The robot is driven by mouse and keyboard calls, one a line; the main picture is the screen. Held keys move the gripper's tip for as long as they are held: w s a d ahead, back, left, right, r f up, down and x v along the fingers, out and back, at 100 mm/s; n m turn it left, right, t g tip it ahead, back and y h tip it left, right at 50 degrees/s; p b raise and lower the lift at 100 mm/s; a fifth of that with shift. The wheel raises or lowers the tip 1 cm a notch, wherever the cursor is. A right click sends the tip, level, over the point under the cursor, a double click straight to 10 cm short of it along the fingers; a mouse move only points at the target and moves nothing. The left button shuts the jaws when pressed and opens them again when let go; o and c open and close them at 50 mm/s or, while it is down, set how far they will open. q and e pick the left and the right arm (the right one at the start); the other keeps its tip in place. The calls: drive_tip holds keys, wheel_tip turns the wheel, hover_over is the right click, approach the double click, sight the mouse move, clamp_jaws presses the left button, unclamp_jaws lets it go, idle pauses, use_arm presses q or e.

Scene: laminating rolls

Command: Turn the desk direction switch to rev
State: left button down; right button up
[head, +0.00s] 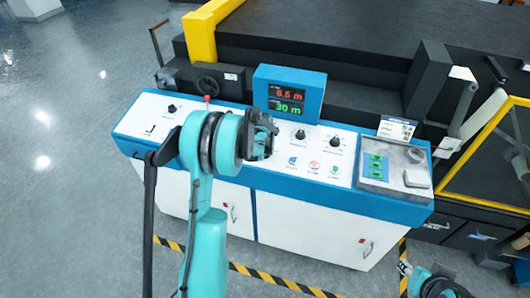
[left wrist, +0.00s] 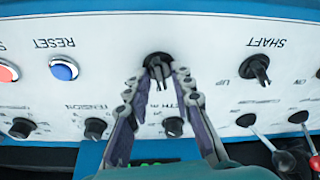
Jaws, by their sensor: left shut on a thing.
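The white control desk (head: 145,110) with blue edges stands in front of me. In the left wrist view, which shows the desk lettering upside down, a black switch knob (left wrist: 158,62) sits between the fingertips of my left gripper (left wrist: 160,76). The gripper is shut on this knob. The knob's label is covered by the fingers, so I cannot read its setting. In the head view my left gripper (head: 264,142) is over the desk below the display, and it hides the knob. My right gripper (head: 440,286) is at the bottom right edge, away from the desk, its fingers unclear.
A SHAFT knob (left wrist: 256,68) and a blue RESET button (left wrist: 64,68) flank the held knob. A blue display box (head: 289,94) rises behind my gripper. A grey panel with green buttons (head: 376,162) is at right.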

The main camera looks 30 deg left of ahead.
use_arm(q)
drive_tip(key=n+b, duration=0.1)
drive_tip(key=n, duration=0.2)
drive_tip(key=shift+y, duration=0.3)
drive_tip(key=shift+n+g+b, duration=0.45)
drive_tip(key=shift+n+g, duration=0.05)
drive_tip(key=shift+n, duration=1.2)
drive_tip(key=shift+d, duration=0.1)
drive_tip(key=c, duration=1.6)
unclamp_jaws()
drive_tip(key=shift+r, duration=0.15)
drive_tip(key=v, duration=1.1)
drive_tip(key=shift+s+d+r, duration=0.1)
drive_tip(key=shift+d+r, duration=0.2)
